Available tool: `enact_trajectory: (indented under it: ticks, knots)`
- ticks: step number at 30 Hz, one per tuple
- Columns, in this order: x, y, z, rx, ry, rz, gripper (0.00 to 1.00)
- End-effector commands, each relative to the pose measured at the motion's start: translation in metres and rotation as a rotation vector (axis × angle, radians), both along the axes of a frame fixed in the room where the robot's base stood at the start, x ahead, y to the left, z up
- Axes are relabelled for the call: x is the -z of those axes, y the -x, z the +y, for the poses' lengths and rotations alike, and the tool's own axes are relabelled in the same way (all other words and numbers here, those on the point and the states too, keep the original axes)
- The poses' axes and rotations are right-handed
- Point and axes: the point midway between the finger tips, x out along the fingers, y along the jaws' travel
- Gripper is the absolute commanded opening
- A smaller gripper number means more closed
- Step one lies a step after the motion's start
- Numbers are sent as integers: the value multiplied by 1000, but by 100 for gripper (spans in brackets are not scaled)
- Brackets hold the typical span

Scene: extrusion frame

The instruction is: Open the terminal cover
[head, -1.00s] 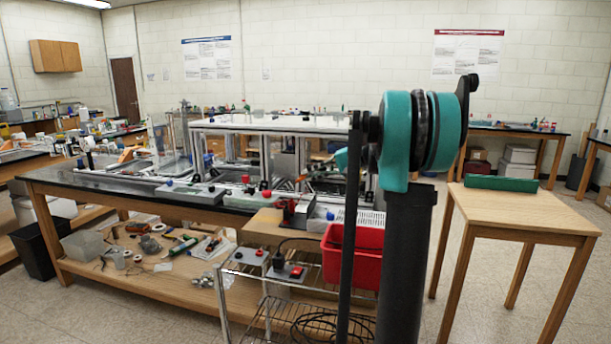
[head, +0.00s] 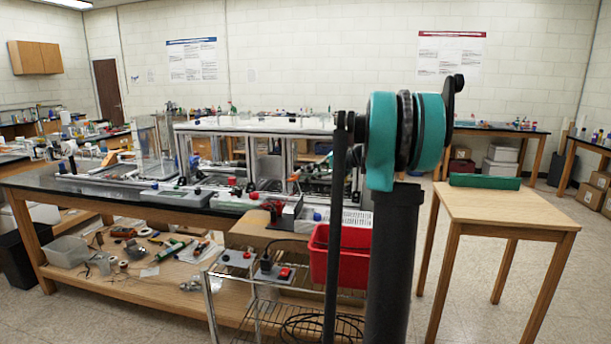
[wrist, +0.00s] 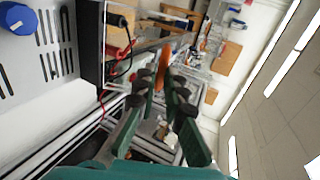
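I cannot make out the terminal cover for certain. In the head view, a light slotted panel (head: 356,218) with a blue knob (head: 317,216) stands at the bench's near right end, beside a black upright plate (head: 292,213) with red parts. In the wrist view, a slotted panel (wrist: 62,48) with a blue knob (wrist: 17,18) is at upper left, next to a dark plate (wrist: 91,42) with red and black wires. My gripper (wrist: 162,88) shows in the wrist view with its fingers apart and nothing visibly held. The head view does not show its fingers.
A wire cart (head: 262,300) with a red bin (head: 343,262) stands before the bench (head: 110,205). A wooden table (head: 505,210) with a green block (head: 484,181) is at right. Open floor lies between them. Aluminium framing (head: 248,155) stands on the bench.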

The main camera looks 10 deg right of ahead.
Motion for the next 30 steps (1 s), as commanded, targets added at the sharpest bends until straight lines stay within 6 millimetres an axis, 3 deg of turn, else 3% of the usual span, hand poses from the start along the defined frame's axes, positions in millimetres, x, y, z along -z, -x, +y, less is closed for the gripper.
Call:
enact_trajectory:
  ticks: [1,5,16,30]
  knots:
    - [9,4,1,-9,17,11,15]
    - [8,3,1,-8,15,10,31]
    - [3,5,-6,-3,13,8,31]
    - [-31,39,-78,-2,14,8,31]
